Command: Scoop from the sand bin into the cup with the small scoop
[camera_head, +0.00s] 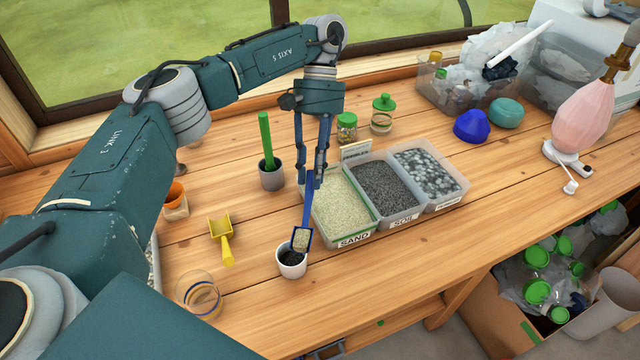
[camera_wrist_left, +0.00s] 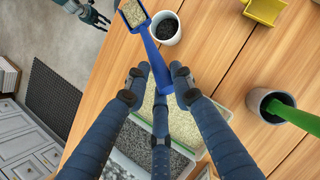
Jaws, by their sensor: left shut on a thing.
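My left gripper (camera_head: 314,180) is shut on the handle of the blue scoop (camera_head: 307,215). The scoop's head holds sand and is over the right rim of the white cup (camera_head: 291,262), which has dark material inside. In the left wrist view the scoop (camera_wrist_left: 150,45) reaches away from the fingers (camera_wrist_left: 165,85), with its sand-filled head beside the cup (camera_wrist_left: 164,29). The sand bin (camera_head: 344,242), labelled SAND, stands just right of the scoop and holds pale sand.
Bins of soil (camera_head: 385,185) and pebbles (camera_head: 428,172) adjoin the sand bin. A yellow scoop (camera_head: 221,235), a glass jar (camera_head: 198,295) and a grey pot (camera_head: 271,178) with a green handle stand to the left. Green-lidded jars (camera_head: 382,115) stand behind. The table front is clear.

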